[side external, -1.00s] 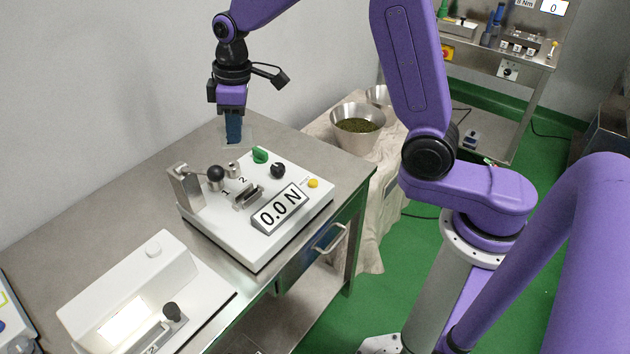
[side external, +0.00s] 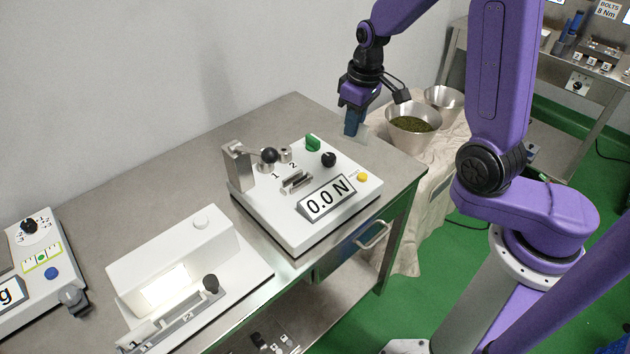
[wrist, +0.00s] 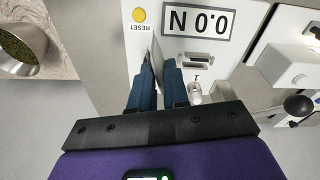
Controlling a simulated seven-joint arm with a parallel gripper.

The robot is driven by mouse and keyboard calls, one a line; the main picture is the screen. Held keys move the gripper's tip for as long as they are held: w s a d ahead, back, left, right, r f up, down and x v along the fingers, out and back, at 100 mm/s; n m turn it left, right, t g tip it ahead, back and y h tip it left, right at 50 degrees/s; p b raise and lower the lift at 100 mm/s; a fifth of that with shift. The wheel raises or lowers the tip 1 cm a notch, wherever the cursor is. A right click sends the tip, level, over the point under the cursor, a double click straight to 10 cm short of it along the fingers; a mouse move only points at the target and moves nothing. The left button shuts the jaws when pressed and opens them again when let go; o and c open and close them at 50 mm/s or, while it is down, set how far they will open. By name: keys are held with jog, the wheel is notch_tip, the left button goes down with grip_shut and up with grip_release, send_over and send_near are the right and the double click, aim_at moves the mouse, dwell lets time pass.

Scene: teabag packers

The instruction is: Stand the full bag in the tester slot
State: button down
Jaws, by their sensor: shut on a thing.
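My gripper (side external: 353,128) is shut on a thin pale bag; its blue fingers also show in the wrist view (wrist: 158,80). The bag (wrist: 155,60) is seen nearly edge-on between the fingertips. In the side view the bag (side external: 364,131) is a faint, see-through patch beside the fingers, and its fill cannot be made out. The white tester (side external: 270,215) has a metal slot piece (side external: 297,181) near the marks 1 and 2, and a display (side external: 325,199) reading 0.0 N. My gripper hangs beyond the tester's back right side, apart from the slot.
The tester carries a lever with a black ball (side external: 268,156), a green knob (side external: 313,143), a black knob (side external: 328,159) and a yellow reset button (side external: 362,177). A white sealer-like device (side external: 170,260) stands front left. Metal bowls (side external: 414,121) stand behind right.

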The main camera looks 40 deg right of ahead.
jog(key=s+a+n+y, duration=0.1)
jog(key=s+a+n, duration=0.3)
jog(key=n, duration=0.7)
jog(key=n+g, duration=0.1)
jog(key=n, duration=0.3)
send_over(296, 171)
jog(key=s+a, duration=0.3)
jog(key=s, duration=0.2)
jog(key=f, duration=0.9)
jog(key=shift+w+a+f, duration=0.1)
jog(key=shift+w+f, duration=0.15)
jog(key=shift+f, duration=0.15)
jog(key=shift+w+f, duration=0.2)
jog(key=shift+f, duration=1.6)
jog(key=shift+f, duration=0.25)
